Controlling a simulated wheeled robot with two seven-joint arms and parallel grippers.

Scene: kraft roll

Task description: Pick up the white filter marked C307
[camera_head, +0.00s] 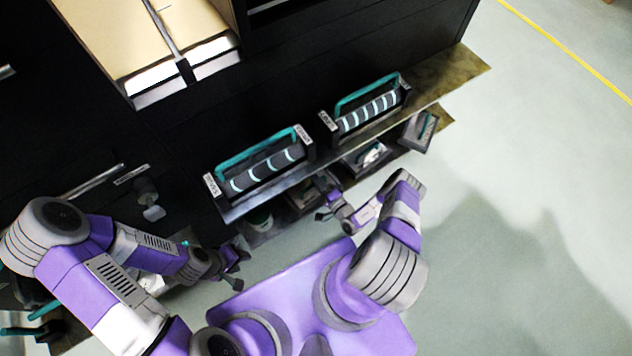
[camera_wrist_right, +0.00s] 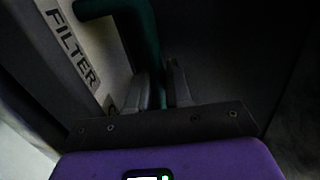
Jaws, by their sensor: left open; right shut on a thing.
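In the right wrist view, a pale panel with a dark edge carries the printed word FILTER (camera_wrist_right: 72,45). The start of a second line is cut off by my gripper, so I cannot read the C307 mark. A teal handle (camera_wrist_right: 138,28) curves down beside the panel. My right gripper (camera_wrist_right: 165,88) is shut on the teal handle. In the head view, my right gripper (camera_head: 326,198) is at the lower shelf, below the upper ledge, and the filter is not clear there. My left gripper (camera_head: 230,268) is open and empty, low at the left.
Two dark carriers with teal handles, the left one (camera_head: 262,172) and the right one (camera_head: 368,112), stand on the upper ledge (camera_head: 445,82). A tray with a white item (camera_head: 370,155) and a dark box (camera_head: 418,132) sit lower. The floor (camera_head: 530,200) at right is clear.

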